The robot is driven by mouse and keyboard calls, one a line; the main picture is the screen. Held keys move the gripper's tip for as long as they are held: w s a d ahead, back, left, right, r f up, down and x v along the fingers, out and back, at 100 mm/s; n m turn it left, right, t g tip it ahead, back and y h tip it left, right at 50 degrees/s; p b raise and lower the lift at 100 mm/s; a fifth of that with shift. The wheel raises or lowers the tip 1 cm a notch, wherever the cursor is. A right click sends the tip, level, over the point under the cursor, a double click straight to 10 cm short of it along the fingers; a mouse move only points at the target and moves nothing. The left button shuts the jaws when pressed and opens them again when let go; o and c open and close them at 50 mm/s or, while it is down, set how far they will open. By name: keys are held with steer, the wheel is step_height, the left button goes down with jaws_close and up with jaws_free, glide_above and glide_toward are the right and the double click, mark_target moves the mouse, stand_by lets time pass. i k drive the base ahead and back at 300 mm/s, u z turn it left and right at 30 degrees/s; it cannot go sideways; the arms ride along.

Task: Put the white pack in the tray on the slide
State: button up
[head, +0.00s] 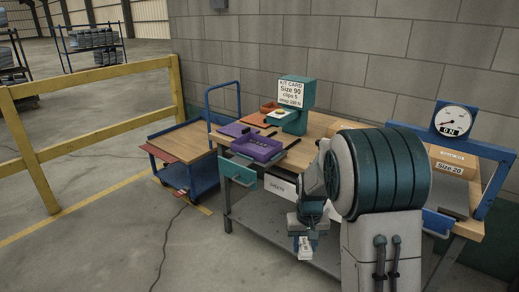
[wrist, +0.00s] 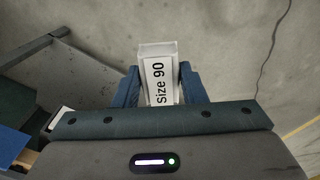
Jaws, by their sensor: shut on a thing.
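A white pack (wrist: 158,78) labelled "Size 90" is between the blue fingers of my gripper (wrist: 160,88) in the wrist view. My gripper is shut on it. In the head view my gripper (head: 304,236) hangs low in front of the workbench, and the pack (head: 305,249) shows small below it, over the floor. I cannot tell for sure which part is the slide.
A kit card (head: 291,92) on a teal stand reads "Size 90". A white labelled drawer front (head: 280,187) is under the top. A "Size 20" box (head: 450,162) and a gauge (head: 455,121) are right. A blue cart (head: 185,150) is left.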

mark_target(260, 151)
steer(key=i, duration=1)
steer(key=z, duration=0.05)
